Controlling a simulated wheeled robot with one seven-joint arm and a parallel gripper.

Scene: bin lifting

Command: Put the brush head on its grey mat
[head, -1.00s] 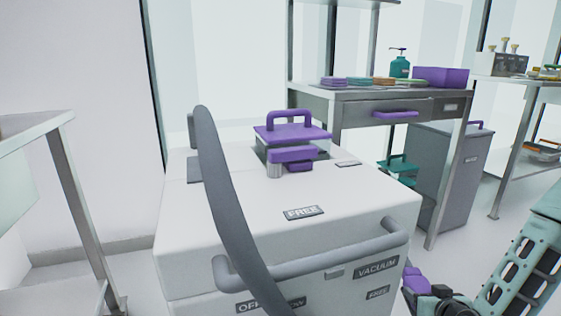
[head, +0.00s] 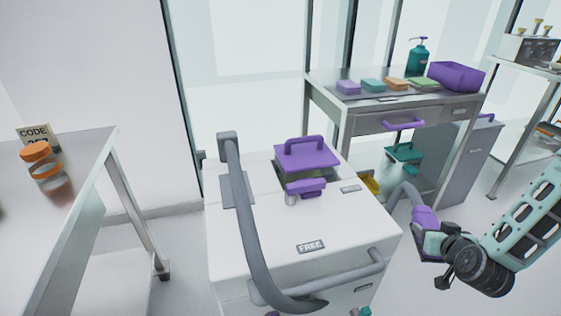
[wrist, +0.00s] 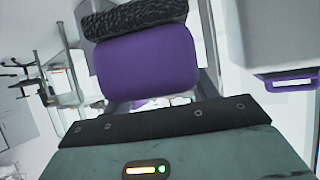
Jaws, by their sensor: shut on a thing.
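My gripper (head: 428,228) is at the right of the head view, off the side of the white vacuum unit (head: 235,245). It is shut on a purple block with a dark, rough, bristly strip, which I take as the brush head (head: 425,217). In the wrist view the brush head (wrist: 147,62) fills the upper middle, just beyond the dark gripper edge; the finger contact is hidden. A flat dark-grey patch, perhaps the grey mat (head: 229,192), lies on the left of the unit's top, partly behind the hose. The held brush head is well apart from it.
A grey hose (head: 243,235) arches over the unit's top. A purple handled lid (head: 305,157) stands at its back. A steel table (head: 330,85) with coloured sponges and a purple tray (head: 456,76) is behind.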

